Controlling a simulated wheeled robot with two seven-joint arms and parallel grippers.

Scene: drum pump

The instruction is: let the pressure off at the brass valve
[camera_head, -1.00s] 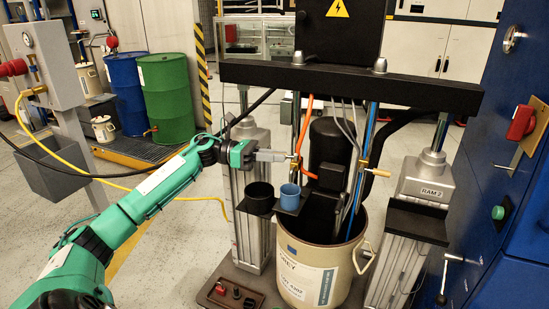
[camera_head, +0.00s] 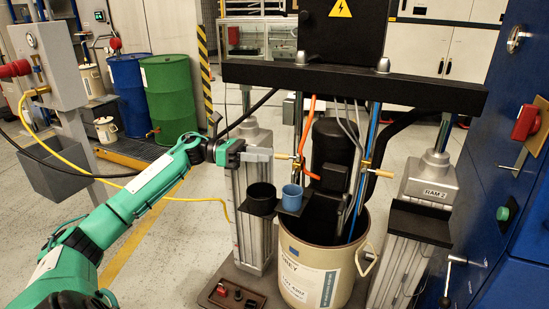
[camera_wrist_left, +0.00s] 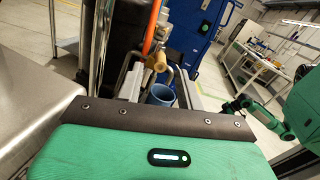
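The brass valve (camera_head: 299,160) sits below the orange hose, beside the pump above the drum. In the left wrist view a tan-brass knob (camera_wrist_left: 157,62) shows beyond the fingers, under the orange hose. My left gripper (camera_head: 270,155) is left of the valve at about its height, with a small gap between. In the left wrist view its two fingers (camera_wrist_left: 159,88) are spread apart with nothing gripped. A green arm, seemingly my right, shows at the right of that view; its gripper end (camera_wrist_left: 236,105) is too small to read.
A blue cup (camera_head: 292,197) and a black cup (camera_head: 261,198) stand just below the gripper. A second brass fitting (camera_head: 366,165) is farther right by the blue hose. The black crossbeam (camera_head: 350,84) runs above. The beige drum (camera_head: 313,275) stands below.

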